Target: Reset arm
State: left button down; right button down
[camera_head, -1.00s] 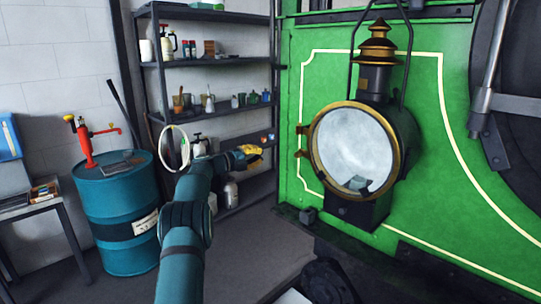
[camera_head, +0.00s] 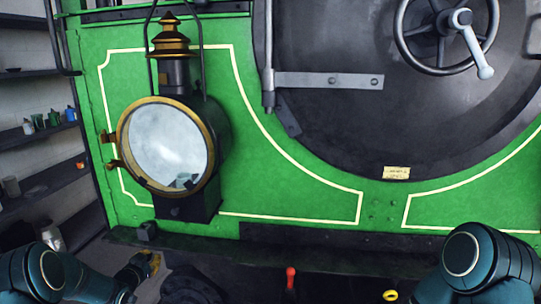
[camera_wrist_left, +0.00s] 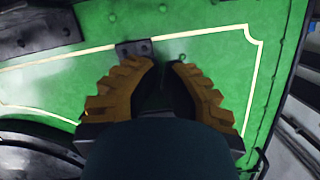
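My left arm comes in at the bottom left of the head view, with its gripper (camera_head: 150,262) low beside the lamp's base, in front of the dark ledge. In the left wrist view the left gripper (camera_wrist_left: 164,72) shows its two ribbed orange-brown fingers curving inward. Their dark tips lie close together and look shut, with nothing clearly held. Behind them is the green panel (camera_wrist_left: 205,55) with its cream line. My right arm shows at the bottom right of the head view; its gripper is out of view.
The dark round door (camera_head: 360,130) carries a handwheel (camera_head: 447,35). A red-topped lever (camera_head: 290,278) stands low in the middle. Shelves (camera_head: 40,185) stand at the left.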

pick_arm(q)
jog(key=s+d+f+n+g+h+b, duration=0.15)
jog(key=s+d+f+g, duration=0.25)
jog(key=s+d+f, duration=0.5)
jog(key=s+d+f+n+g+b, duration=0.1)
jog(key=s+d+f+n+g, duration=0.2)
jog(key=s+d+f, duration=0.65)
jog(key=s+d+n+g, duration=0.1)
jog(key=s+d+g, duration=0.2)
jog(key=s, duration=0.6)
jog(key=s+d+n+g+h+b, duration=0.1)
jog(key=s+d+g, duration=0.2)
jog(key=s+d, duration=0.5)
jog(key=shift+s+f, duration=0.4)
jog(key=shift+s, duration=0.35)
